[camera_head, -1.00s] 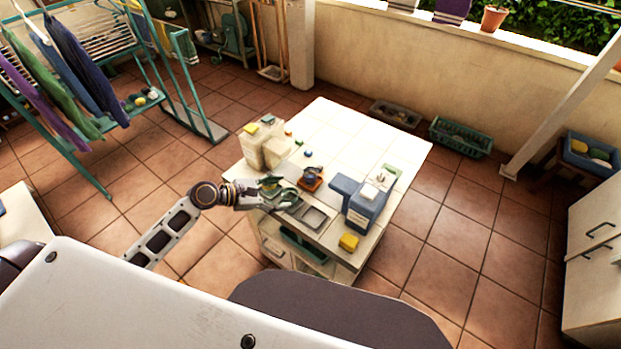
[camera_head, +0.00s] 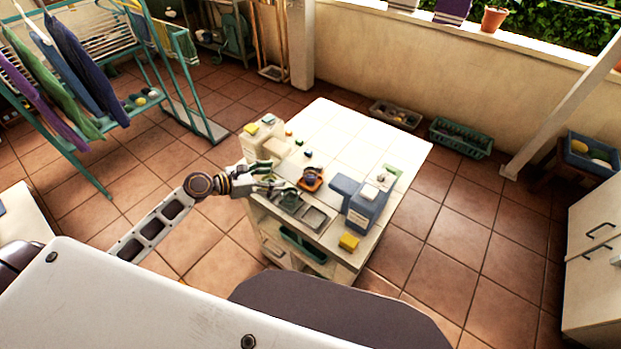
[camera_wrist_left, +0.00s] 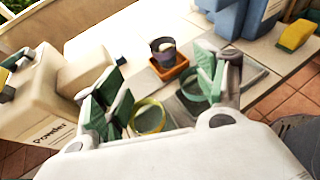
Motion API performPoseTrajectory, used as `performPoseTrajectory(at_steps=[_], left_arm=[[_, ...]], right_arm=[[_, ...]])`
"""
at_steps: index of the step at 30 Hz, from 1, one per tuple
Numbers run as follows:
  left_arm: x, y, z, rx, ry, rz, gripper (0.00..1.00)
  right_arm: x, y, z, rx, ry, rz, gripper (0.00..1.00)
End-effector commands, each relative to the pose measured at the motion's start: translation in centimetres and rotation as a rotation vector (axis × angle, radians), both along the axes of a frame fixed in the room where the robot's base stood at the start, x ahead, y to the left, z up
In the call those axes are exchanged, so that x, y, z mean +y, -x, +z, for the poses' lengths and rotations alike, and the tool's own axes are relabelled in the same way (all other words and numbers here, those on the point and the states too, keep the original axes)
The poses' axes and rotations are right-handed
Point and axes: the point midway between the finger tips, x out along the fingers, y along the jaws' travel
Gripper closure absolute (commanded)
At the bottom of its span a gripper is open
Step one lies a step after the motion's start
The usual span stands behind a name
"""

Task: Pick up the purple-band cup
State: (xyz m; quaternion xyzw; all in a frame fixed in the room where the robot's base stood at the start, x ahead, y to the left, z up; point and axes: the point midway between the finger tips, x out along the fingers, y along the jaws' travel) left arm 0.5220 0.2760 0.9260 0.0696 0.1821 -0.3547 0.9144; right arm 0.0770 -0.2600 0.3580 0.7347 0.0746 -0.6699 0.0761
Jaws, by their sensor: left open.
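The purple-band cup (camera_wrist_left: 163,50) looks like the small dark cup with a purplish band, standing upright in an orange dish (camera_wrist_left: 170,70) on the tiled counter. In the head view the cup (camera_head: 311,172) is small and its band is hard to make out. My left gripper (camera_wrist_left: 162,88) is open and empty, with green-padded fingers. The cup is beyond its fingertips, apart from them, and shows between them in the wrist view. In the head view the left gripper (camera_head: 282,175) is left of the cup. My right gripper is not in view.
A yellow-rimmed cup (camera_wrist_left: 149,116) and a green-rimmed one (camera_wrist_left: 193,92) are near my fingers. A powder box (camera_wrist_left: 35,95) stands left; blue containers (camera_head: 366,205) and a yellow sponge (camera_head: 348,242) stand right.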

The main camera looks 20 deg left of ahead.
Motion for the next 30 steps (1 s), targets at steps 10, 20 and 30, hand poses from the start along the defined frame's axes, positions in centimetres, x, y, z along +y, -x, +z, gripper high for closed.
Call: performPoseTrajectory(at_steps=[10, 20, 30], left_arm=[[-1.6, -1.8, -0.9, -0.003, -0.001, -0.001, 0.29], [-3.3, -3.5, -1.9, -0.002, -0.001, -0.002, 0.29], [-4.8, -5.2, -2.9, -0.002, -0.002, 0.0, 0.29]], right_arm=[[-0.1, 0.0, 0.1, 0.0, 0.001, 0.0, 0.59], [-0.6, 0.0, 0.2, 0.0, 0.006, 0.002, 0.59], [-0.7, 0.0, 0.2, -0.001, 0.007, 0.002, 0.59]])
